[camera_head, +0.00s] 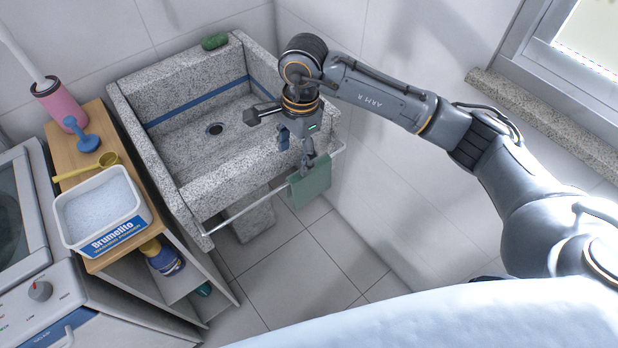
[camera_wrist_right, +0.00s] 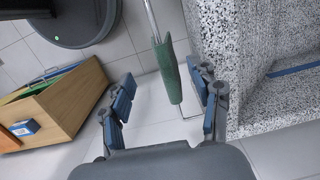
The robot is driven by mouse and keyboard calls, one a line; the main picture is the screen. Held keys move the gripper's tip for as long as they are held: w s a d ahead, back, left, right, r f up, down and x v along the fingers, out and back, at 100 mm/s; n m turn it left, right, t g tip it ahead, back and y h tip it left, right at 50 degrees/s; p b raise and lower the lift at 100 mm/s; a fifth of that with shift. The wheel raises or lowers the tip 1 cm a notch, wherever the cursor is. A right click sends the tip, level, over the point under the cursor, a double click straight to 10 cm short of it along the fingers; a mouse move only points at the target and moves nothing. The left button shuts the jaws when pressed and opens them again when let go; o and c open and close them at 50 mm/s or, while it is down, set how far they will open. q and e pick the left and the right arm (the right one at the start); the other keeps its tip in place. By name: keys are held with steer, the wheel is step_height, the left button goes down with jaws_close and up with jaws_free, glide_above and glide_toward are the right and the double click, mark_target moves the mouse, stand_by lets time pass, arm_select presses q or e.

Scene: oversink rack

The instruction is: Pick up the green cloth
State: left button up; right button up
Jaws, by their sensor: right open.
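The green cloth (camera_head: 312,182) hangs folded over the thin metal rail (camera_head: 245,208) on the front of the granite sink, near the rail's right end. My right gripper (camera_head: 306,168) is at the cloth's top, in front of the sink's front wall. In the right wrist view the cloth (camera_wrist_right: 168,72) shows edge-on, between the two fingers of the open right gripper (camera_wrist_right: 165,100). The fingers look apart from the cloth on both sides. My left gripper is not in view.
The granite sink (camera_head: 185,165) stands close to the fingers, with a green soap-like item (camera_head: 214,41) on its back rim. The tiled floor (camera_head: 300,265) below the cloth is clear.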

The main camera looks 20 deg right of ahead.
mark_target(303, 180)
steer(key=shift+w+d+f+h, duration=0.15)
steer(key=shift+d+h, duration=0.15)
steer(key=shift+d, duration=0.3)
steer(key=shift+w+d+f+h, duration=0.15)
steer(key=shift+d+h, duration=0.15)
steer(key=shift+d, duration=0.3)
step_height(303, 180, down, 6)
steer(key=shift+a+f+p, duration=0.1)
steer(key=shift+f+p, duration=0.05)
steer(key=shift+p, duration=0.35)
steer(key=shift+w+f, duration=0.1)
steer(key=shift+f, duration=0.5)
steer(key=f, duration=0.1)
steer(key=f+p, duration=0.1)
steer(key=f, duration=0.2)
steer(key=shift+w+a+f, duration=0.1)
steer(key=shift+w+a, duration=0.05)
steer(key=shift+w, duration=0.1)
steer(key=shift+f, duration=0.5)
steer(key=c, duration=1.2)
